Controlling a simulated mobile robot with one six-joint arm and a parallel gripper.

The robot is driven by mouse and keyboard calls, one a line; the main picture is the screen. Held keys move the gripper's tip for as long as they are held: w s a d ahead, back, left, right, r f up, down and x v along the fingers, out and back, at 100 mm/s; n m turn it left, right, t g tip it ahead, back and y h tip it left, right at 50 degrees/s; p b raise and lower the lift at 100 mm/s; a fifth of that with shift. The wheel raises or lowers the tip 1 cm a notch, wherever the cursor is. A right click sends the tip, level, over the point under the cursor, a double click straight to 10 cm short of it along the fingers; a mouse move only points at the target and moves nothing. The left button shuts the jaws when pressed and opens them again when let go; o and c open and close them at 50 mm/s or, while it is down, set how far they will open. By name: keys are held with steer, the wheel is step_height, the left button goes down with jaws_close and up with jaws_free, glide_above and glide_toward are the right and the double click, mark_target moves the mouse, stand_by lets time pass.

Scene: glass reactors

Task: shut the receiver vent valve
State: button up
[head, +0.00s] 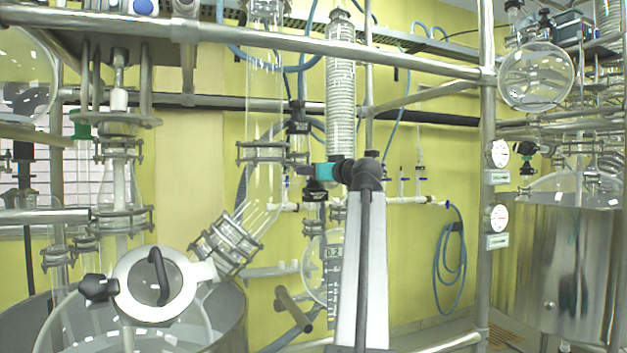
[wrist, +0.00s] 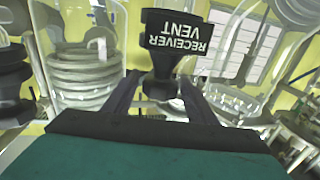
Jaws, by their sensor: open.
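In the wrist view, the black receiver vent valve (wrist: 156,45) carries a white "RECEIVER VENT" label, which reads upside down. Its narrower end reaches down between the dark fingers of my gripper (wrist: 160,88). The fingers are open, one on each side; I cannot tell whether either touches it. In the head view, my gripper (head: 302,171), with a teal body, points left beside the glassware. A black valve body (head: 316,190) shows just below the fingers, above a round glass receiver. Its upper part is hidden by the gripper.
A coiled glass condenser (head: 341,90) stands just above my gripper. A glass column (head: 264,100) and another black valve (head: 298,118) are close at left and above. A steel frame post (head: 487,200) stands to the right, with free room before the yellow wall.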

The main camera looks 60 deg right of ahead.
steer(key=shift+d+f+n+t+y+b, duration=0.1)
steer(key=shift+n+t+y+b, duration=0.25)
steer(key=shift+y+b, duration=0.25)
steer(key=n+t+y+b, duration=0.1)
steer(key=n+y+b, duration=0.1)
steer(key=y, duration=0.1)
steer(key=shift+b, duration=0.3)
steer(key=shift+n+y+b, duration=0.3)
steer(key=shift+n+y, duration=0.15)
steer(key=shift+y, duration=0.15)
steer(key=c, duration=0.9)
steer(key=shift+o, duration=0.2)
steer(key=shift+a, duration=0.2)
steer(key=shift+h, duration=0.3)
